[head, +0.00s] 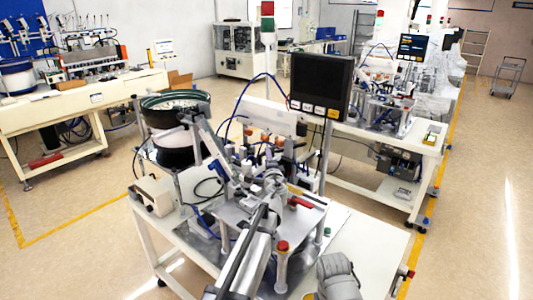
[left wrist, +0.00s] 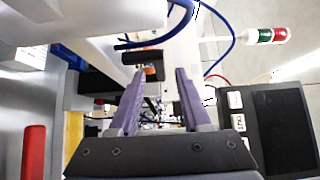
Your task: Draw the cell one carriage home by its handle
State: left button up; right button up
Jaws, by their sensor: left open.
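My left gripper (head: 272,180) reaches over the near machine in the head view. In the left wrist view its two purple fingers (left wrist: 158,88) stand apart with nothing held between them. A red handle-like bar (head: 300,202) lies on the machine's top plate, just right of my left gripper. A red bar (left wrist: 33,150) also shows at the lower left of the left wrist view, outside the fingers. A dark block (left wrist: 142,57) shows just beyond the fingertips. The carriage cannot be clearly told apart from the other parts; my arm covers some of them. My right gripper is not seen.
A bowl feeder (head: 175,105) stands at the left of the machine. A black display (head: 321,85) rises behind it and shows close at right in the left wrist view (left wrist: 283,130). A red button (head: 282,246) sits near the front. Blue hoses hang over the work area.

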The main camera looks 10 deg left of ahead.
pick_arm(q)
jog(key=x, duration=0.4)
jog(key=shift+w+a, duration=0.1)
jog(key=shift+w, duration=0.2)
grip_shut()
jog(key=shift+s, duration=0.1)
dwell(1.0)
